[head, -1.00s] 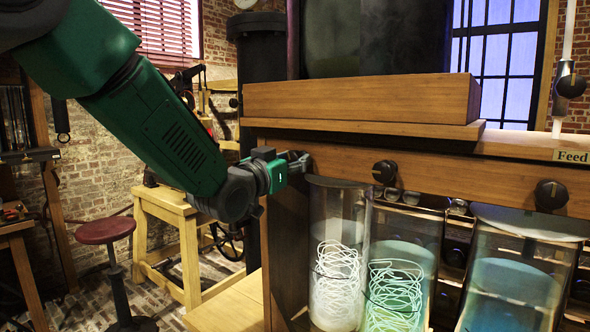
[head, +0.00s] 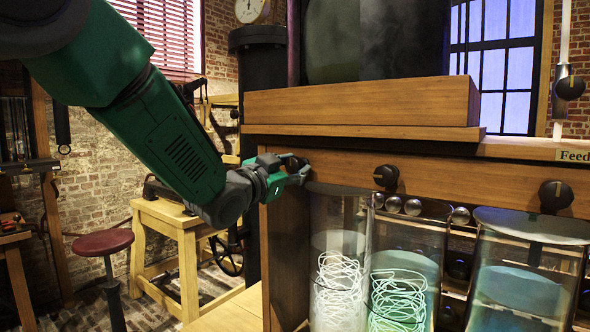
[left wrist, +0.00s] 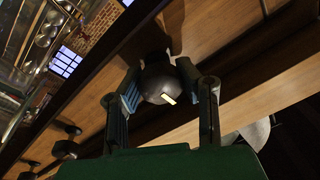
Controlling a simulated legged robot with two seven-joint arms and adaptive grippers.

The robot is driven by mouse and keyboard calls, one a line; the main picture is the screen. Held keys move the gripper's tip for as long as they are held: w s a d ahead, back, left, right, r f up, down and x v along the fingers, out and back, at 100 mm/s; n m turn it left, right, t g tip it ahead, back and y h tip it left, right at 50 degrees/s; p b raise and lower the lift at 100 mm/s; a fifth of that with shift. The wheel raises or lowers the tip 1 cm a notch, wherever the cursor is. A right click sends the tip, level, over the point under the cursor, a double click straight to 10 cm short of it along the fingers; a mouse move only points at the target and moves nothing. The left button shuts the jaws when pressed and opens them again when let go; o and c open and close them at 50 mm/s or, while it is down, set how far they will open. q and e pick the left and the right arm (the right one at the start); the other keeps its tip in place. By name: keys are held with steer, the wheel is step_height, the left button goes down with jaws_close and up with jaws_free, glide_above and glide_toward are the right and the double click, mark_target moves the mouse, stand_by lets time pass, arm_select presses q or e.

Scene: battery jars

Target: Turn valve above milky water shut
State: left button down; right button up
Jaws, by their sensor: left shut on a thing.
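Three dark valve knobs sit along a wooden rail (head: 450,182) above glass jars. My left gripper (head: 298,170) is at the leftmost knob, which it mostly hides in the head view. In the left wrist view, its two fingers (left wrist: 165,92) are shut on that round dark knob (left wrist: 158,80), which has a pale mark on its face. Below it stands the left jar (head: 336,215), with cloudy liquid and a glowing white coil. The middle knob (head: 386,177) and right knob (head: 556,195) are free. My right gripper is not in view.
The second jar (head: 405,262) holds a pale green coil, and the right jar (head: 525,285) holds bluish, hazy liquid. Another knob (head: 570,87) is on a pipe at the upper right. A red stool (head: 103,242) and wooden bench (head: 170,208) stand at left.

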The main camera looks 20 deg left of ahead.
arm_select(q)
steer(key=shift+f, duration=0.15)
steer(key=c, duration=1.1)
jaws_free()
steer(key=shift+s, duration=0.1)
steer(key=v, duration=1.2)
